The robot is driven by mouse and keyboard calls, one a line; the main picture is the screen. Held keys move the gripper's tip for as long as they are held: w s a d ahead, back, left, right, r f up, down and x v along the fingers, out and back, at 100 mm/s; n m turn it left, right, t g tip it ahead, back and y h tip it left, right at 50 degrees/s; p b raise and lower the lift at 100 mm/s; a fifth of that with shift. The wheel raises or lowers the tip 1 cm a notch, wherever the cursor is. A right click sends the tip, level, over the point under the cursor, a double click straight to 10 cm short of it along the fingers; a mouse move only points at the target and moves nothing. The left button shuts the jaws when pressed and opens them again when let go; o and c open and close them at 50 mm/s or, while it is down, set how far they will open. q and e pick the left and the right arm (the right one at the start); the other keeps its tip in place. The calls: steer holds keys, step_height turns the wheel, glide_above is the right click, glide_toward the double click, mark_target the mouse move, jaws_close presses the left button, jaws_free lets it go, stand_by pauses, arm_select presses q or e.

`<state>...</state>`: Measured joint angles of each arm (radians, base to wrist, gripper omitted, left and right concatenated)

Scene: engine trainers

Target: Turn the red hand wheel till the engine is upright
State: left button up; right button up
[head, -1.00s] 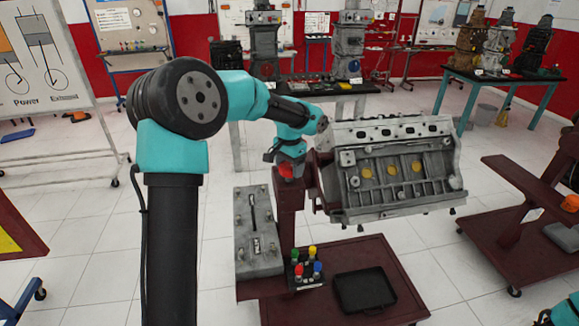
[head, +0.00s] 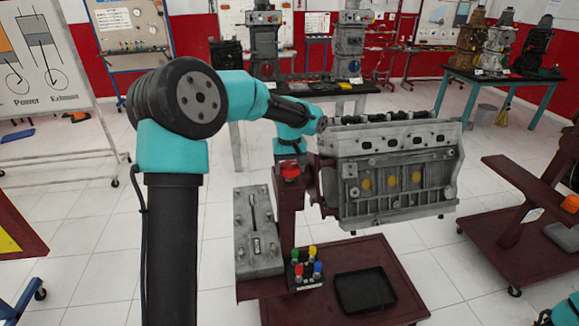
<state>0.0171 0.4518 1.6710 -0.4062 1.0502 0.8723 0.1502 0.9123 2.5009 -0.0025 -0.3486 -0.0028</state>
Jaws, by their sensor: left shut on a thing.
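The grey engine block (head: 392,178) hangs on the dark red stand (head: 287,212). It looks close to level, its side facing me and its upper openings showing along the top. The red hand wheel (head: 290,171) is at the head of the stand, left of the engine, and is partly hidden. My left arm reaches over from the left, and my left gripper (head: 290,158) is at the wheel, shut on it; its fingertips are mostly hidden. Only a piece of my right arm shows at the lower right corner; its gripper is out of view.
Another dark red stand (head: 520,215) is at the right. White tiled floor is open between them.

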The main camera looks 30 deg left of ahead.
arm_select(q)
steer(key=n, duration=0.4)
steer(key=shift+n, duration=0.3)
steer(key=n, duration=0.3)
steer(key=shift+n, duration=0.4)
steer(key=n, duration=0.3)
steer(key=shift+n, duration=2.3)
steer(key=o, duration=0.9)
steer(key=shift+r, duration=0.15)
